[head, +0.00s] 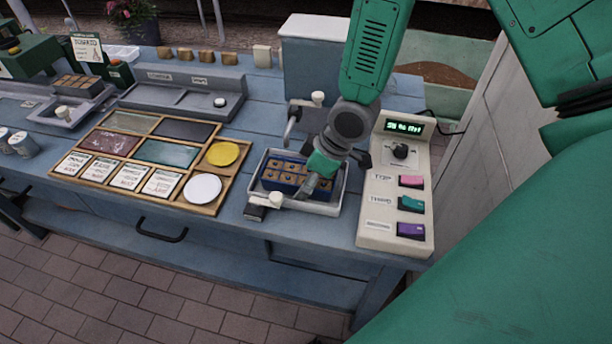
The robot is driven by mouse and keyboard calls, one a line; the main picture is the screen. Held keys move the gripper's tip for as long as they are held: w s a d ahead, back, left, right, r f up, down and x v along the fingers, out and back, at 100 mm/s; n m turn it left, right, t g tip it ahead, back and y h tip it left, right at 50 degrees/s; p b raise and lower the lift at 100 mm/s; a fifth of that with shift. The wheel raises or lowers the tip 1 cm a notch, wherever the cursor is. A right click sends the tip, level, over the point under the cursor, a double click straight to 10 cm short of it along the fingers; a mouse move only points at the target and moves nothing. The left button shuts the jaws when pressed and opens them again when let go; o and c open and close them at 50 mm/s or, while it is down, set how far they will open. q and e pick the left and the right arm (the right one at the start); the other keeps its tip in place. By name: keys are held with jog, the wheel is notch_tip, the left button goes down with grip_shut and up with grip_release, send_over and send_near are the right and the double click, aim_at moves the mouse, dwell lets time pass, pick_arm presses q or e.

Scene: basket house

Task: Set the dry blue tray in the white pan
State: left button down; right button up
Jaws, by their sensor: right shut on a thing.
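The blue tray (269,185), holding several tan blocks with dark spots, is inside the white pan (324,208). It appears to lie flat within the pan's rim, but I cannot tell if it rests fully on the bottom. My right gripper (316,176) reaches down from above at the pan's right half and is shut on the blue tray. The gripper hides the tray's right end and part of the pan. My left gripper is out of view.
Right of the pan stands a white control box (395,235) with a lit display, a knob and coloured switches. Left is a wooden board (228,187) with coloured panels and discs. A white-topped box (314,29) stands behind. A drawer handle (162,232) juts from the blue bench's front.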

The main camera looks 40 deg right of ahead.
jog(key=o, duration=1.3)
jog(key=shift+f, duration=0.1)
jog(key=o, duration=0.4)
jog(key=shift+c, duration=0.2)
jog(key=shift+o, duration=0.2)
jog(key=shift+s, duration=0.1)
